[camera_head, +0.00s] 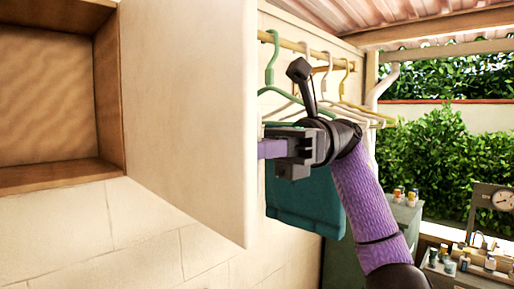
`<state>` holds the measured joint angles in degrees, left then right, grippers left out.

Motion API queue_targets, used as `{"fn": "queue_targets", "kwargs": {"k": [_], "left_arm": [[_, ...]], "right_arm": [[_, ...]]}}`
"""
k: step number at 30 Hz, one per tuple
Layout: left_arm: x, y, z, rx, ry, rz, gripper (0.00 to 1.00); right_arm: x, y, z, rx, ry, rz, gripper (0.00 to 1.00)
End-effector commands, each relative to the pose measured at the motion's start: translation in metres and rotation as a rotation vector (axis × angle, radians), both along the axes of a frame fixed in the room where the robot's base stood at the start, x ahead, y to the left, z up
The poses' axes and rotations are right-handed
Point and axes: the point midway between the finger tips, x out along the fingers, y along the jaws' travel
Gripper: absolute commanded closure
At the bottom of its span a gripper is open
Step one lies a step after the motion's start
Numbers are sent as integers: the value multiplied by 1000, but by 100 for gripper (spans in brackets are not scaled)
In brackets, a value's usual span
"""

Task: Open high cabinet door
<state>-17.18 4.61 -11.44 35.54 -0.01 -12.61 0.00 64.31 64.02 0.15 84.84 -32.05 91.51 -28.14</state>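The high cabinet (110,95) is at the upper left, with a wooden frame and an empty wooden interior in view. Its pale door (190,110) stands swung wide open to the right of the opening, its free edge toward me. My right gripper (272,148) comes in from the lower right and lies at the door's right edge. A purple finger reaches to that edge, and its tip is hidden behind the door. I cannot tell whether it touches the door or whether the fingers are apart. My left gripper is not in view.
A rail (300,47) with several hangers, one of them green (270,62), runs behind my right arm. A teal cloth (308,203) hangs below it. A dial scale (492,205) and small jars (463,263) stand at the lower right. A tiled wall (120,235) lies below the cabinet.

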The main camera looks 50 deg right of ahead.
Motion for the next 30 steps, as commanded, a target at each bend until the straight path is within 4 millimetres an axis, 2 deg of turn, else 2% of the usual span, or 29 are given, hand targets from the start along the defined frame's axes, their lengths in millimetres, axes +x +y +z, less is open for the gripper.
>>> {"fn": "queue_targets", "kwargs": {"k": [8, 9, 12, 13, 23, 26, 30], "left_arm": [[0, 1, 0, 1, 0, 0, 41], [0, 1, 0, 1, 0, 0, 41], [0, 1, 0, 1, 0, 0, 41], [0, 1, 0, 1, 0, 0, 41], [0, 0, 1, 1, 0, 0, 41], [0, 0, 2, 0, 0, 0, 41], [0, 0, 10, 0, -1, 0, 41]], "right_arm": [[0, 0, 0, 0, 0, 0, 100], [0, 0, 0, 0, 0, 0, 74], [0, 0, 0, 0, 0, 0, 53], [0, 0, 0, 0, 0, 0, 50], [0, -5, 1, 0, 0, -1, 50], [-2, -21, 1, 3, -1, -3, 50], [-7, -55, 4, 6, -1, -4, 50]]}}
